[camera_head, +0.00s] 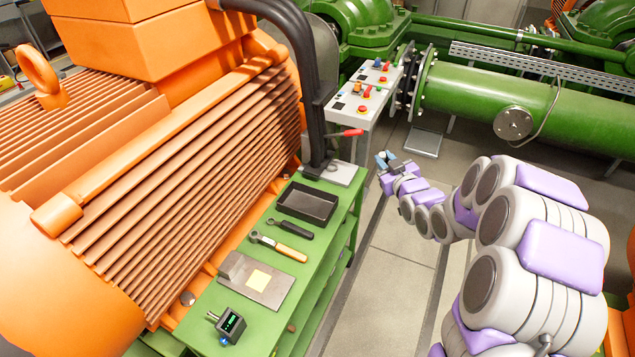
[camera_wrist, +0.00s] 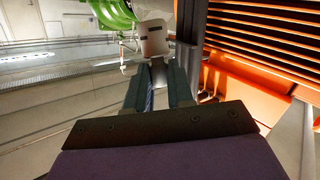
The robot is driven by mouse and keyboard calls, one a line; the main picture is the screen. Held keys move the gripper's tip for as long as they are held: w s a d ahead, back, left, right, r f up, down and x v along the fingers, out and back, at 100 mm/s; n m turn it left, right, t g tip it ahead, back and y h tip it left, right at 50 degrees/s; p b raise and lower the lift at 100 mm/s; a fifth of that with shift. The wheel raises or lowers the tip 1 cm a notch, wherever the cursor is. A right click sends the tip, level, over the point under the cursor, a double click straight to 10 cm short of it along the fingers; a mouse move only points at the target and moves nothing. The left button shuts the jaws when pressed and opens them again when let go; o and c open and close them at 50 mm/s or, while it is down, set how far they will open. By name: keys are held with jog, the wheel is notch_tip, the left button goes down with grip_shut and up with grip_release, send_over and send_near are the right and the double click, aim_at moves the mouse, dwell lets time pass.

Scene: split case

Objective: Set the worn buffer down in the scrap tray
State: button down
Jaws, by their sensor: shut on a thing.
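The scrap tray is a black, shallow, empty-looking rectangular tray (camera_head: 306,205) near the far end of the green bench. My gripper (camera_head: 386,160) is in the air to the right of the tray, beyond the bench edge. In the wrist view, its two dark fingers (camera_wrist: 157,85) point forward with a narrow strip of something bluish between them. That is where the worn buffer is held; it is mostly hidden and too small to make out clearly in either view.
The green bench (camera_head: 255,212) also carries wrenches (camera_head: 280,247), a grey plate with a yellow square (camera_head: 258,281) and a small meter (camera_head: 229,325). A large orange motor (camera_head: 180,150) stands left. A control box (camera_head: 362,90) is behind. Floor right of the bench is clear.

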jog(key=w+a+f+g+y+p, duration=0.15)
jog(key=w+a+f, duration=0.25)
jog(key=a+f, duration=0.6)
jog(key=w+a+f+g+y+p, duration=0.15)
jog(key=w+a+f, duration=0.25)
jog(key=a+f, duration=0.6)
jog(key=shift+m+g+h, duration=0.3)
jog(key=shift+w+d+f+b, duration=0.15)
jog(key=shift+f+b, duration=0.75)
jog(key=shift+f, duration=0.9)
jog(key=shift+d+f+b, duration=0.1)
jog(key=shift+f+b, duration=0.75)
jog(key=shift+f, duration=0.9)
jog(key=shift+f, duration=0.4)
jog(key=c, duration=0.9)
grip_release()
jog(key=p+v, duration=0.2)
jog(key=v, duration=1.5)
jog(key=shift+p, duration=0.35)
